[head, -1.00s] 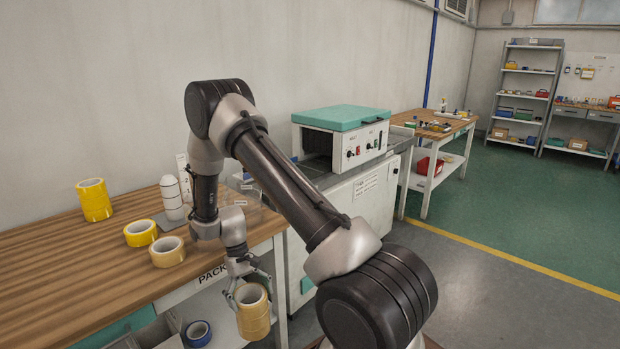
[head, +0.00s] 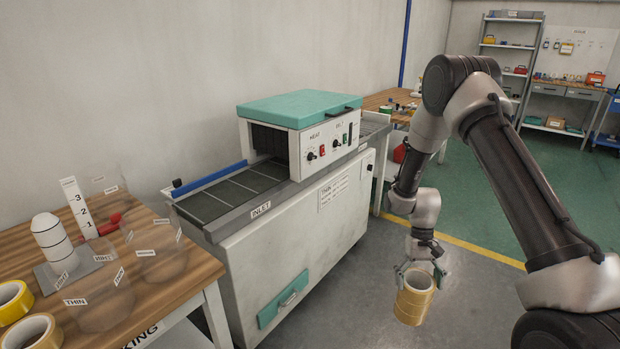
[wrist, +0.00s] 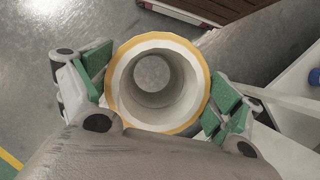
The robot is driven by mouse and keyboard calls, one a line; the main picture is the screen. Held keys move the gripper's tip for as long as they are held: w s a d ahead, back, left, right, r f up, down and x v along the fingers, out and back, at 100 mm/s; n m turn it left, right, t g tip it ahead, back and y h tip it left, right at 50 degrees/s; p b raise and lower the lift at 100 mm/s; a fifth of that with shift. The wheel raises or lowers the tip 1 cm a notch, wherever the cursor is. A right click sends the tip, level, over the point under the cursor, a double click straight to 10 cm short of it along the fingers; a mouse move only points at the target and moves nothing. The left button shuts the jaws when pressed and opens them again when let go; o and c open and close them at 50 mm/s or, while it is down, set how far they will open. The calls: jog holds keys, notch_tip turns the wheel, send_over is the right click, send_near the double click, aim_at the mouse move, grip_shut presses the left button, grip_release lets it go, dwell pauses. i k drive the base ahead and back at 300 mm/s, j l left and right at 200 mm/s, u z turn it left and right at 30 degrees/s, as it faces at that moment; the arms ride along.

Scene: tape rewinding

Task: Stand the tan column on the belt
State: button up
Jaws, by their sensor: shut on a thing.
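My gripper (head: 424,272) is shut on the tan column (head: 412,302), a stack of tan tape rolls held upright above the grey floor, right of the machine. In the wrist view the tan column (wrist: 205,85) shows from above as a hollow ring between the green pads of my gripper (wrist: 158,90). The belt (head: 225,194) is a dark slatted strip at the machine's inlet, left of the white heating box. Nothing stands on its visible part. The rest of the belt is hidden inside the box.
A blue rail (head: 210,177) runs along the belt's far side. The white box (head: 318,146) with a teal lid stands over the belt. The wooden table (head: 185,270) at left holds yellow and tan rolls and a white cone-topped post. Floor in front is clear.

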aim_at(231, 191)
jog(key=i+l+z, duration=0.15)
jog(key=z, duration=0.2)
jog(key=i+z, duration=0.35)
jog(key=i+l+u, duration=0.1)
jog(key=i+u, duration=0.25)
jog(key=i+l+u, duration=0.15)
jog(key=u, duration=0.15)
jog(key=i+l+u, duration=0.1)
jog(key=u, duration=0.35)
jog(key=i+l+u, duration=0.2)
jog(key=u, duration=0.3)
jog(key=i+l+u, duration=0.1)
jog(key=l+u, duration=0.15)
jog(key=u, duration=0.2)
jog(key=l+u, duration=0.2)
jog(key=u, duration=0.25)
